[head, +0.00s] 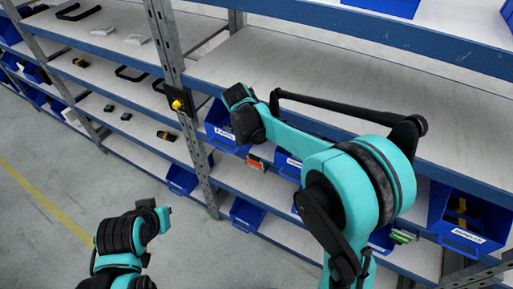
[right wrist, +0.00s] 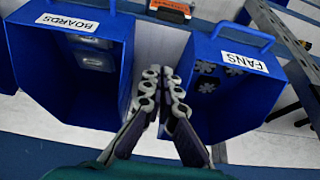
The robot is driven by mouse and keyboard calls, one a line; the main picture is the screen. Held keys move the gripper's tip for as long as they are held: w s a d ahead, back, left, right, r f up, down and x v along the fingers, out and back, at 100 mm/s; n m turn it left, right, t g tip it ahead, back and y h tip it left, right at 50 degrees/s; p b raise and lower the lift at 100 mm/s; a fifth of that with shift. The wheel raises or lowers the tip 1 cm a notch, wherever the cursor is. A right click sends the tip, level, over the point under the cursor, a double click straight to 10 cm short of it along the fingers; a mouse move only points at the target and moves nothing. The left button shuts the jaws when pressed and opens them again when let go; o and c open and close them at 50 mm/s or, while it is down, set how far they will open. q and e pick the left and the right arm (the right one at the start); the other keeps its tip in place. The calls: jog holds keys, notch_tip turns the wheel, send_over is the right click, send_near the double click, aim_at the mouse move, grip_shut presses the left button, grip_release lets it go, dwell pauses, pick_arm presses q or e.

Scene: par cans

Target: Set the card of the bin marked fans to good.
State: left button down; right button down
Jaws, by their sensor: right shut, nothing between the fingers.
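The bin marked fans (right wrist: 235,95) is blue and at the right of the right wrist view, its label upside down and several fan-like parts inside. In the head view it appears to be the blue bin (head: 217,137) partly behind my right wrist. My right gripper (right wrist: 165,76) is shut and empty between the two bins, apart from the card. My left arm shows at the lower left of the head view, but its fingers do not.
The boards bin (right wrist: 75,75) is close on the left of my right gripper. A metal post (head: 190,140) stands left of the fans bin. A green card (head: 402,237) sits farther right on the shelf edge, near another blue bin (head: 452,237). The floor at left is clear.

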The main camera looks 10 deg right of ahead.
aim_at(255, 156)
jog(key=b+x, duration=0.1)
jog(key=x, duration=0.9)
jog(key=shift+w+f, duration=0.1)
jog(key=shift+f, duration=0.1)
jog(key=s+a, duration=0.2)
jog(key=s, duration=0.1)
jog(key=shift+s+a, duration=0.15)
jog(key=shift+a, duration=0.05)
jog(key=shift+s+a, duration=0.1)
jog(key=shift+s+a, duration=0.1)
jog(key=shift+s+a+t+b, duration=0.1)
jog(key=shift+s+t+b, duration=0.05)
jog(key=shift+t+b, duration=0.2)
